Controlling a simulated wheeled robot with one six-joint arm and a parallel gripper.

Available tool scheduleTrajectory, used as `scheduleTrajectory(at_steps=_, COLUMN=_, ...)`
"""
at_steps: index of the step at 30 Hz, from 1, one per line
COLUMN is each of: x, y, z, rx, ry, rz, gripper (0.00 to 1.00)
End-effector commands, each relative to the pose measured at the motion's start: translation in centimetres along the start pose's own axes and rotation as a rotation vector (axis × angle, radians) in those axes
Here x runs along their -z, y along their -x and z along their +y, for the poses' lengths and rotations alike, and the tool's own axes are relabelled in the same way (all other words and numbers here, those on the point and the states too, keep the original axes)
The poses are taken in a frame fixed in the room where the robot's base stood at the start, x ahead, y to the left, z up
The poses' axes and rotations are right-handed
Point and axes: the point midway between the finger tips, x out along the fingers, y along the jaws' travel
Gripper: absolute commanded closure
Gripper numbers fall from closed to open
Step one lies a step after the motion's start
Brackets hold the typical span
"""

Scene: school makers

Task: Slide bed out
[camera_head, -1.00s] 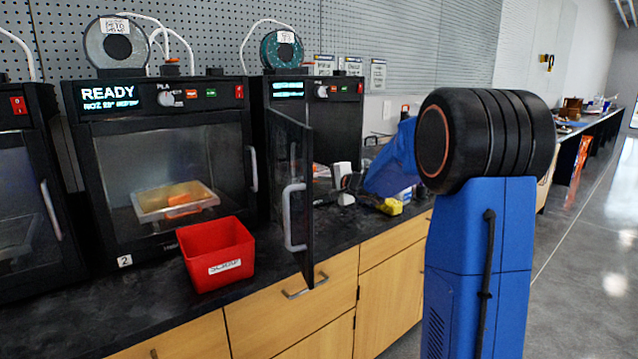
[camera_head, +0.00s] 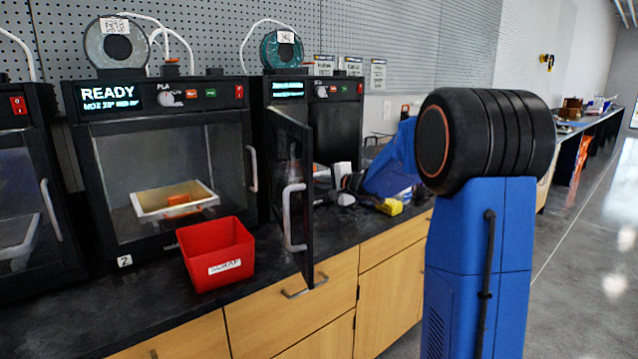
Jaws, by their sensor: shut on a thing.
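The right printer (camera_head: 342,120) has its dark, glassy door (camera_head: 305,215) swung open towards me, with a pale handle (camera_head: 292,218). A small pale part of what looks like its bed (camera_head: 321,171) shows just past the door's edge; the rest is hidden behind the door. My gripper (camera_head: 337,184) is at the printer's open front, right of the door. It is shut on what appears to be the front of the bed, but the contact is small and partly hidden.
The middle printer (camera_head: 165,95) reads READY; its door is closed, with a tray and orange print (camera_head: 176,199) inside. A red scrap bin (camera_head: 217,254) stands on the black bench left of the open door. A yellow item (camera_head: 389,206) lies right of my gripper.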

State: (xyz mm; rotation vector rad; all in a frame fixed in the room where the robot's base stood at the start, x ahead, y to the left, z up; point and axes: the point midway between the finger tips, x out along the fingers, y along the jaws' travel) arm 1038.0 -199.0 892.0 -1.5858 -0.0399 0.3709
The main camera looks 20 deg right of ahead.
Motion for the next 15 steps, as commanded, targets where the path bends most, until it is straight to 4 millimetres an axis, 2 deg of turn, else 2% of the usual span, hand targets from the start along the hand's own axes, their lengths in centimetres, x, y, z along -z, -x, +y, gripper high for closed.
scheduleTrajectory(at_steps=11, x=0.01, y=0.03, z=0.12, rx=-0.002, ry=0.0, rz=0.0, gripper=1.0)
scheduleTrajectory(at_steps=15, x=0.04, y=0.6, z=0.22, rx=-0.002, ry=-0.001, rz=0.001, gripper=1.0)
